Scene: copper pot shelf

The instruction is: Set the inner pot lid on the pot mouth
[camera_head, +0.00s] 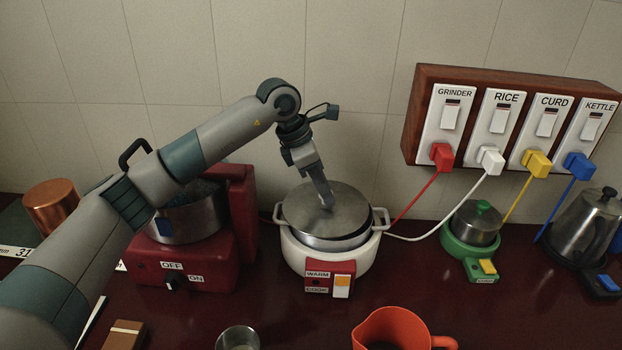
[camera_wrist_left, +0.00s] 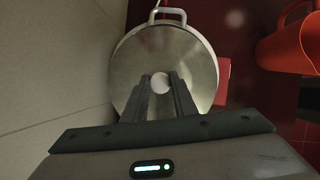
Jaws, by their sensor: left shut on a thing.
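The inner pot lid (camera_head: 340,212) is a round, flat steel disc over the mouth of the pot (camera_head: 329,240) in the white rice cooker (camera_head: 298,257). My left gripper (camera_head: 327,203) comes down from above and is shut on the small knob at the lid's centre. In the left wrist view the lid (camera_wrist_left: 196,62) lies between the camera and the pot, with the pale knob (camera_wrist_left: 161,83) between the fingers. One pot handle (camera_wrist_left: 167,15) shows beyond the lid's rim. I cannot tell whether the lid touches the rim all round. My right gripper is not in view.
A red grinder (camera_head: 205,262) with a steel bowl stands close on the left. An orange jug (camera_head: 392,330) and a steel cup (camera_head: 238,338) stand in front. A green curd pot (camera_head: 472,228) and kettle (camera_head: 585,225) are on the right. Cords run to the switchboard (camera_head: 425,80).

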